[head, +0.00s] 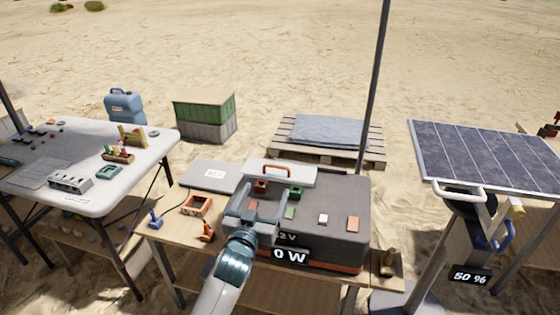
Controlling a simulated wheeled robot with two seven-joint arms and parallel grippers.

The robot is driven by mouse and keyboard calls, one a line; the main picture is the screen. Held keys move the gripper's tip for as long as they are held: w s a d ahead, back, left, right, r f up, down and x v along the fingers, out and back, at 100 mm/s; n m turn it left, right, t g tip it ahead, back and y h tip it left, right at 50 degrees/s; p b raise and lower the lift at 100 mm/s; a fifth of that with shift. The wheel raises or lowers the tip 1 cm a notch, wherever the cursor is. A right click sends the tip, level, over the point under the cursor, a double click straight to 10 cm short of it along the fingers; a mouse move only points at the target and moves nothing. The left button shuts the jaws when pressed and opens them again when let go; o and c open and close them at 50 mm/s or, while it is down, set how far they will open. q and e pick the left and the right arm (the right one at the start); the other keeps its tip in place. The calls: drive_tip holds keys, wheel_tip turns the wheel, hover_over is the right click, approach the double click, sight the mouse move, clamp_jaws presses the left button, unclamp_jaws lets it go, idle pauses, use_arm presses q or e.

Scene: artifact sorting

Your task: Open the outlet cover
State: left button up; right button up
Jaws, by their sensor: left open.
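The grey power box (345,195) stands on a wooden table, with "0 W" on its front display (290,256). A pale panel with an orange handle (282,175), perhaps the outlet cover, lies along its back left edge; whether it is raised cannot be told. My left gripper (262,194) is open above the left part of the box, in front of that panel, with no object seen held in it. It hides part of the box's top and front. Whether a finger touches the box is unclear. My right gripper is not seen.
Coloured blocks sit on the box top, including a white one (323,219). A solar panel (490,155) stands at right; a thin pole (377,80) rises behind the box.

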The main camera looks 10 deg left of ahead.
use_arm(q)
approach(279, 171)
wheel_tip(279, 171, up, 3)
drive_tip(key=w, duration=0.1)
drive_tip(key=w+p, duration=0.1)
drive_tip(key=w, duration=0.8)
drive_tip(key=shift+w+p, duration=0.3)
drive_tip(key=shift+w, duration=0.6)
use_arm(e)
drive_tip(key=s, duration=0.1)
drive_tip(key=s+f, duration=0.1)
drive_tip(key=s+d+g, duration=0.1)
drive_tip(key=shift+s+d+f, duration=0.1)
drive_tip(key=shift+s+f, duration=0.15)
use_arm(q)
drive_tip(key=c, duration=1.2)
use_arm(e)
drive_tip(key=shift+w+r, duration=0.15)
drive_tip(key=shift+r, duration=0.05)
